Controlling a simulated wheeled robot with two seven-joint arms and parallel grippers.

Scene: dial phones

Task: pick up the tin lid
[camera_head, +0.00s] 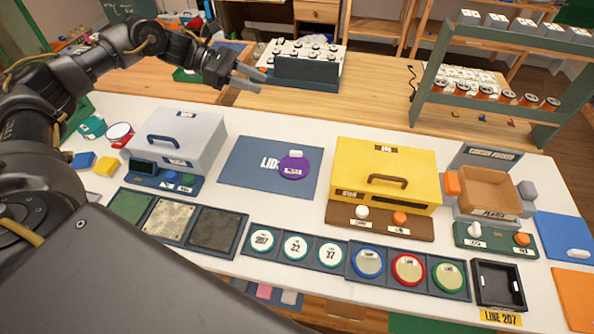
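A purple round lid (293,166) with a pale knob on top and a small label lies on the blue mat (240,168), whose printed word begins with LID. I take it to be the tin lid. My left gripper (261,83) is up at the back left, above and behind the mat, well apart from the lid. Its two fingers point right with a gap between them, and I see nothing held in it. My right gripper is not in view.
A grey-white box (177,140) stands left of the mat and a yellow box (386,172) right of it. Round labelled discs (295,246) lie in front. A dark rack (306,69) stands behind. A black tray (498,284) is at front right.

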